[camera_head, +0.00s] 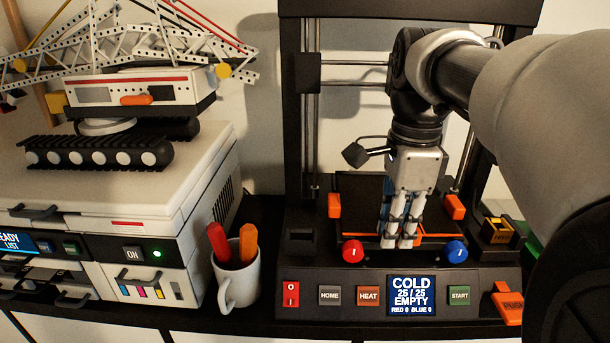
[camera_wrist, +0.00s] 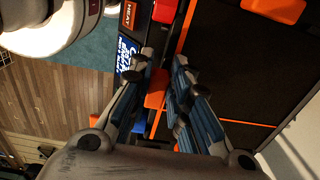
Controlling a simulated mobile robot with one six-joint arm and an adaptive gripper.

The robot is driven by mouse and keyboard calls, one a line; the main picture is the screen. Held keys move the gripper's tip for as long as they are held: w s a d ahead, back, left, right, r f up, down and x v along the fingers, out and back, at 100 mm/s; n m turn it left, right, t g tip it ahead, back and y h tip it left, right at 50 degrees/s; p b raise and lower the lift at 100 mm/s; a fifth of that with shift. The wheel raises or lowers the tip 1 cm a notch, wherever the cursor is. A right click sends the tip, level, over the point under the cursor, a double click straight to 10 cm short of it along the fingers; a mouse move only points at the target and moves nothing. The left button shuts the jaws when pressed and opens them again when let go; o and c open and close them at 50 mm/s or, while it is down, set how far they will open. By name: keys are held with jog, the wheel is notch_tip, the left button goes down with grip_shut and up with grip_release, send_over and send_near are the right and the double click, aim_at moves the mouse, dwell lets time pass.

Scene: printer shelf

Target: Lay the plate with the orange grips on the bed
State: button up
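The dark plate (camera_head: 365,195) is over the bed area of the black printer, with orange along its front edge. In the wrist view the dark sheet (camera_wrist: 250,75) fills the right side, with thin orange lines. My gripper (camera_head: 400,240) points straight down at the front middle, between the red and blue knobs. In the wrist view my fingers (camera_wrist: 163,68) close around an orange grip (camera_wrist: 156,88) at the front edge. Orange pieces stand at the left (camera_head: 335,205) and right (camera_head: 454,206). The bed is mostly hidden; I cannot tell whether the plate touches it.
The printer frame's left upright (camera_head: 301,110) stands near my arm. The red knob (camera_head: 352,250) and blue knob (camera_head: 455,251) flank my fingers. The screen (camera_head: 411,295) reads COLD, EMPTY. A mug (camera_head: 240,277) with two sticks and a white machine (camera_head: 190,220) stand left.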

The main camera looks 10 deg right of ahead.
jog(key=o, duration=0.5)
jog(key=shift+o, duration=0.2)
notch_tip(320, 180, up, 12)
jog(key=shift+s, duration=0.15)
dwell(0.6)
